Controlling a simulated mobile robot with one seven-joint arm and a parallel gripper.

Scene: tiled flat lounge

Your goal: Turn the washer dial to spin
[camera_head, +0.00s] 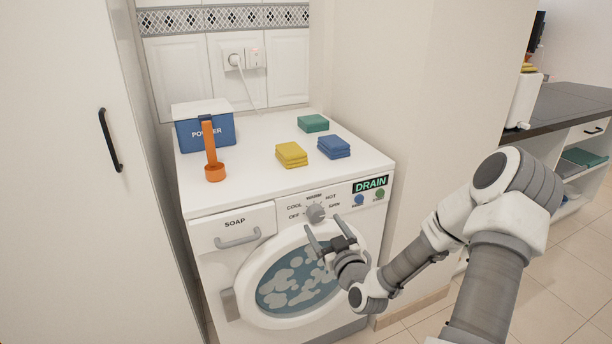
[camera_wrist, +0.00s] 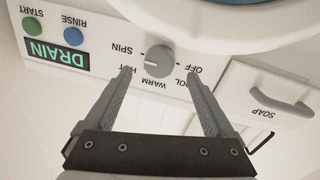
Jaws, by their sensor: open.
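The white washer (camera_head: 360,172) stands against the wall. Its grey round dial (camera_head: 316,213) has OFF, COOL, WARM, HOT and SPIN around it. In the wrist view, upside down, the dial (camera_wrist: 160,58) shows a pale mark on its left, on the SPIN (camera_wrist: 122,50) and HOT side; I cannot tell exactly which it meets. My gripper (camera_head: 322,224) is open just in front of and below the dial. In the wrist view its fingertips (camera_wrist: 160,74) are spread around the dial's sides, apart from it. One finger partly covers HOT. The display (camera_head: 370,184) reads DRAIN.
The round door (camera_head: 258,322) with its water-filled window lies below the dial. A soap drawer (camera_head: 235,228) is at left; blue and green buttons (camera_head: 359,200) are at right. On top are a powder box (camera_head: 206,132), an orange scoop (camera_head: 214,172) and folded cloths (camera_head: 291,155).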

